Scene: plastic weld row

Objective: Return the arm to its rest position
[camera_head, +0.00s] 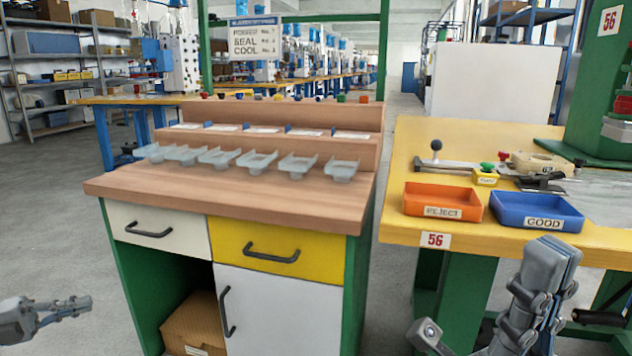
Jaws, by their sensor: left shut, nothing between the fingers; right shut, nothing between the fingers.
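My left gripper (84,306) is low at the left edge, over the grey floor and apart from the wooden workbench (230,199). It points right, and its fingers are shut and empty. My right gripper (552,256) is at the lower right, its fingers pointing up, shut and empty. It shows in front of the yellow table (402,232) and just below the blue GOOD tray (535,212) in the picture. I cannot tell whether it touches the table's edge. Most of both arms is out of view.
The workbench carries a row of several clear plastic parts (257,162) and has a white drawer (158,230) and a yellow drawer (270,250). An orange REJECT tray (442,202) and a small lever tool (436,147) are on the yellow table. Floor at left is clear.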

